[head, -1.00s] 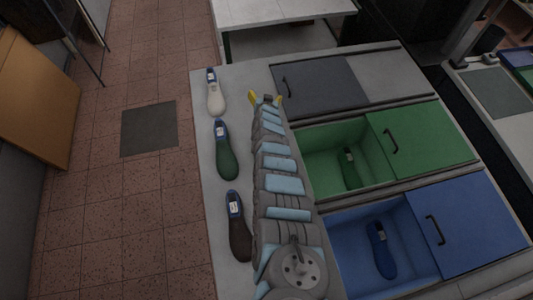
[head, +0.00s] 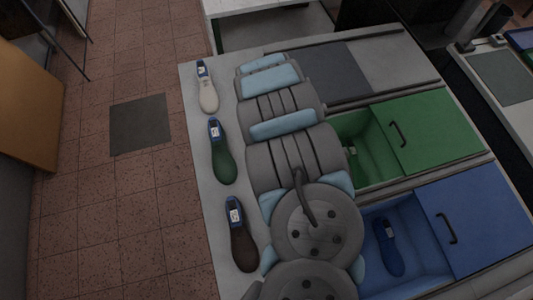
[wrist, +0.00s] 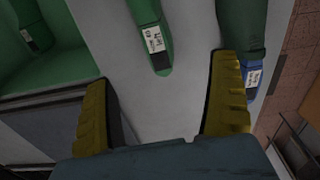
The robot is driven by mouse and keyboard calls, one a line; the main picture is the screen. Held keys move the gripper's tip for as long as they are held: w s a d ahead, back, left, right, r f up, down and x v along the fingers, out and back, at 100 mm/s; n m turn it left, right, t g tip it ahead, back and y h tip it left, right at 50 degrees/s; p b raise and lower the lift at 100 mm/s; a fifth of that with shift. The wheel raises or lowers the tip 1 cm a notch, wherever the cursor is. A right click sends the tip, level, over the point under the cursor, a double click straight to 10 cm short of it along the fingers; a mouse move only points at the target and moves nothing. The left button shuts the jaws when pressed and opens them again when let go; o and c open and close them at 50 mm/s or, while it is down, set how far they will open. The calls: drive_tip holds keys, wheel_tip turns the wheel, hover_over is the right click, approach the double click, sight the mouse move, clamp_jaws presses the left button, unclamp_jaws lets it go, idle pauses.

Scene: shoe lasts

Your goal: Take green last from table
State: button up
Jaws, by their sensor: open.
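A green last (wrist: 148,32) with a white label lies on the grey table top (wrist: 195,20) in the wrist view. My gripper (wrist: 162,72) is open and empty, its yellow fingers spread on either side of that last's near end, with the palm apart from it. A second green last (wrist: 240,30) with a blue end lies just right of the right finger; it also shows in the head view (head: 222,160) in the row along the table's left edge. My arm hides the gripper and the middle last in the head view.
A white last (head: 208,95) and a dark brown last (head: 241,245) flank the green one in the row. A green bin (head: 375,165) holds a green last (wrist: 33,28); a blue bin (head: 420,235) holds a blue last (head: 387,248). A grey lid (head: 345,75) is behind.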

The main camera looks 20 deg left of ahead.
drive_tip(key=shift+g+h, duration=0.3)
drive_tip(key=shift+s+d+f+b, duration=0.15)
drive_tip(key=shift+d+f, duration=0.15)
drive_tip(key=shift+f, duration=1.45)
drive_tip(key=shift+s+d+f+b, duration=0.15)
drive_tip(key=shift+d+f, duration=0.1)
drive_tip(key=shift+f, duration=1.5)
drive_tip(key=shift+s+d+f+b, duration=0.15)
drive_tip(key=shift+d+f, duration=0.15)
drive_tip(key=shift+f, duration=1.45)
drive_tip(key=shift+s+d+f, duration=0.1)
drive_tip(key=shift+f, duration=0.6)
drive_tip(key=shift+w+f+p, duration=0.15)
drive_tip(key=shift+f, duration=0.45)
drive_tip(key=shift+w+f+p, duration=0.15)
drive_tip(key=shift+f, duration=1.85)
drive_tip(key=c, duration=1.4)
